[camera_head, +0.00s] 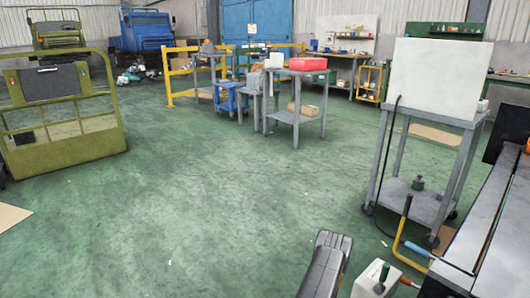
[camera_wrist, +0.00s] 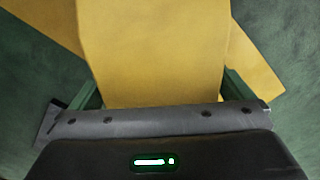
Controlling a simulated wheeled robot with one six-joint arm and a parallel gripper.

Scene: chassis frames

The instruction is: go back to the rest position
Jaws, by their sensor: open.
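My gripper (camera_wrist: 162,92) shows in the wrist view, with a dark green finger at each side and its dark body along the bottom. It is open. A broad flat yellow piece (camera_wrist: 155,45) fills the middle of that view between the two fingers; I cannot tell whether it lies between them or beyond them. More yellow strips slant out to both sides behind it. In the head view a dark grey part, likely of my arm, rises from the bottom edge; the fingers cannot be made out there.
A grey cart (camera_head: 420,197) with a white panel (camera_head: 434,78) stands at the right, beside a long grey bench (camera_head: 490,225). Small tables (camera_head: 296,117) stand farther back. The green floor (camera_head: 200,200) between is open.

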